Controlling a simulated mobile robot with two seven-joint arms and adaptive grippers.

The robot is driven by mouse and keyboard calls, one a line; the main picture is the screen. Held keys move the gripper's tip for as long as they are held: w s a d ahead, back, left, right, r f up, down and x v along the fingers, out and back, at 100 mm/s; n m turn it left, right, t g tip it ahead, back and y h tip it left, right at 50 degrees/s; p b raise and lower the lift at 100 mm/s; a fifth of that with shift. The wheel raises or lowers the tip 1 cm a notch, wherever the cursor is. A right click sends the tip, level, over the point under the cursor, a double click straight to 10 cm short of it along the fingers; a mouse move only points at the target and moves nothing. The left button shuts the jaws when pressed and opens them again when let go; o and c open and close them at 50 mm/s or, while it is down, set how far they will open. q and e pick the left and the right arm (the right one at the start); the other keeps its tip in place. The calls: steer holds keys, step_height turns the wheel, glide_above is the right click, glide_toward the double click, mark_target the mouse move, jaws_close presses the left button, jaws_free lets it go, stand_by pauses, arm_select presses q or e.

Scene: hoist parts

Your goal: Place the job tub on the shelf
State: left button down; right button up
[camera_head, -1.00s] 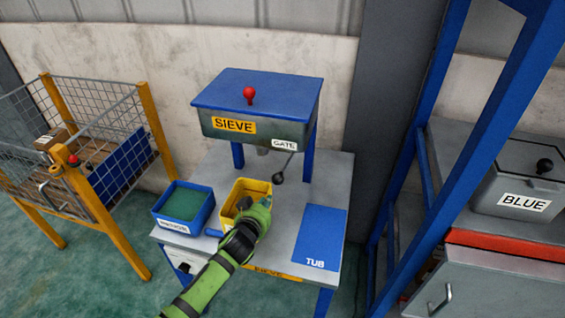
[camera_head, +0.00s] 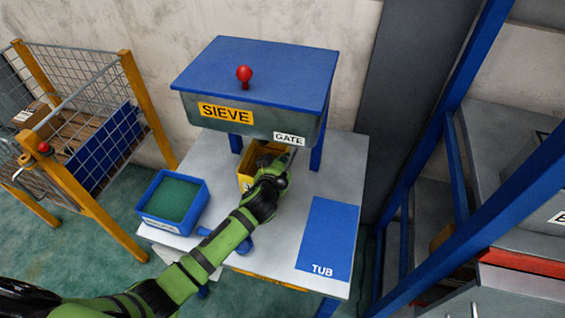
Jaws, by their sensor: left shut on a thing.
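The job tub (camera_head: 247,182) is a small yellow open box with a label on its front. It stands at the back of the grey table, partly under the sieve. My left gripper (camera_head: 273,166) reaches in over the table and is shut on the tub's right side, hiding much of it. The gate lever's black knob is hidden behind the gripper. My right gripper is not in view. The blue-framed shelf rack (camera_head: 450,110) stands on the right, with grey shelf surfaces behind its posts.
The blue-topped sieve (camera_head: 255,75) with a red knob overhangs the tub. A blue bin (camera_head: 172,202) with green contents is at the table's left, a small blue item (camera_head: 243,246) near the front. The blue TUB mat (camera_head: 327,235) is bare. A yellow mesh cage (camera_head: 140,105) stands left.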

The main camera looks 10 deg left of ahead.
arm_select(q)
step_height(320, 180, down, 2)
steer(key=shift+w+a+f+b, duration=0.1)
steer(key=shift+w+f+b, duration=0.1)
steer(key=shift+b, duration=0.35)
steer(key=shift+w+a, duration=0.1)
steer(key=shift+a, duration=0.05)
steer(key=shift+s+d, duration=0.2)
steer(key=c, duration=1.6)
jaws_free()
steer(key=shift+f, duration=0.1)
steer(key=shift+o, duration=1.1)
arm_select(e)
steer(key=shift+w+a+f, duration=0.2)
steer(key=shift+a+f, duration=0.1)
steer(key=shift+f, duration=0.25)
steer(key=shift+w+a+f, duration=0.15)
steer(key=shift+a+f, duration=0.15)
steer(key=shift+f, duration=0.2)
